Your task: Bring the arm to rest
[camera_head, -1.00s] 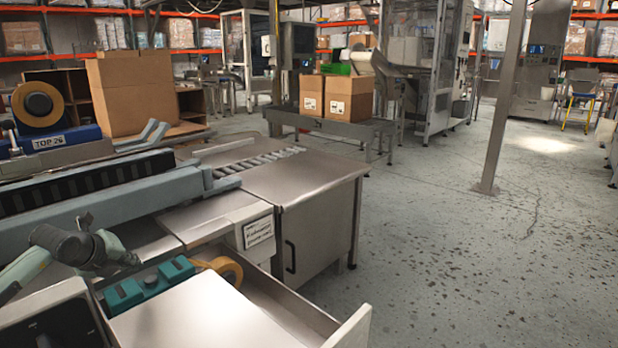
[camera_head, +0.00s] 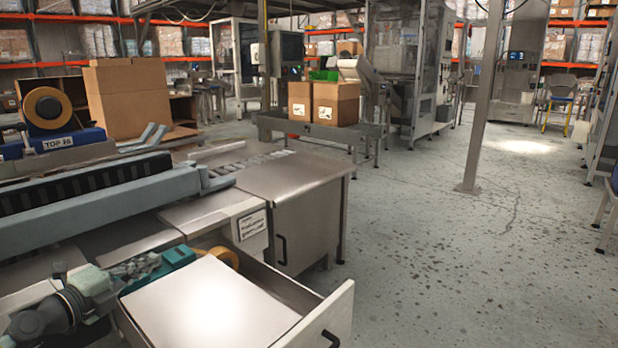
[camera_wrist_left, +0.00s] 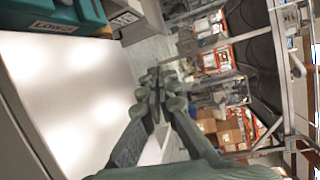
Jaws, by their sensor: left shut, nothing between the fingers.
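My left arm comes in at the lower left of the head view. My left gripper (camera_head: 137,267) is in front of the teal box, at the left of the open drawer. In the left wrist view its fingers (camera_wrist_left: 155,92) are together with nothing between them. A white flat panel (camera_head: 210,308) fills much of the drawer and also shows in the left wrist view (camera_wrist_left: 70,90). My right gripper is in neither view.
The open drawer has a pale front (camera_head: 325,322) with a dark handle. A teal box (camera_head: 178,257) and a yellow tape roll (camera_head: 222,257) lie behind the panel. A steel bench (camera_head: 280,180) with a conveyor stands beyond. The floor at the right (camera_head: 450,270) is clear.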

